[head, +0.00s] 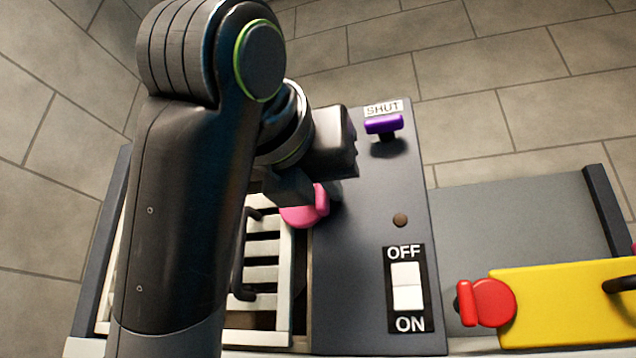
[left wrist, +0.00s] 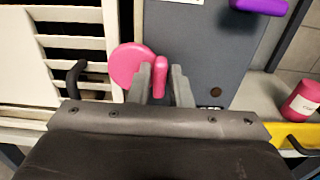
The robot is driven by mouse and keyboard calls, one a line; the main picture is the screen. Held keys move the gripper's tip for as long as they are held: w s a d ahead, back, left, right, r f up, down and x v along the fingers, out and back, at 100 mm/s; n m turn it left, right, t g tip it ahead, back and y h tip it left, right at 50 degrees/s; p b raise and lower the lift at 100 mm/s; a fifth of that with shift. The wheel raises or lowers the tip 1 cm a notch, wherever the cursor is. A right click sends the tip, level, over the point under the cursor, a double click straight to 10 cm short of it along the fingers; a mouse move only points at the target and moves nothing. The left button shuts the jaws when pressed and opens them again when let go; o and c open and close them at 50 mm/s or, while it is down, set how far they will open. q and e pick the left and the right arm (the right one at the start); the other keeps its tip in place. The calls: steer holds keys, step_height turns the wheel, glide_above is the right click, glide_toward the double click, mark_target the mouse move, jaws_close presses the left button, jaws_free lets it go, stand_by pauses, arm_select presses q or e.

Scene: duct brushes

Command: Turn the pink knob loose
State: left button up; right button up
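The pink knob (head: 305,209) sits at the left edge of the dark grey panel, partly hidden behind my left gripper in the head view. In the left wrist view the pink knob (left wrist: 129,65) shows a round disc and an upright grip bar. My left gripper (left wrist: 162,82) has its two grey fingers on either side of that bar. The left finger is close against the bar, and a narrow gap shows at the right finger. In the head view my left gripper (head: 325,190) is over the knob with its fingertips mostly hidden. My right gripper is not in view.
The panel holds a purple knob (head: 383,124) under a SHUT label and an OFF/ON switch (head: 407,287). A white slatted grille (head: 263,273) with black handles is left of it. A yellow piece (head: 560,300) with a red knob (head: 487,302) is at right.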

arm_select(q)
jaws_close()
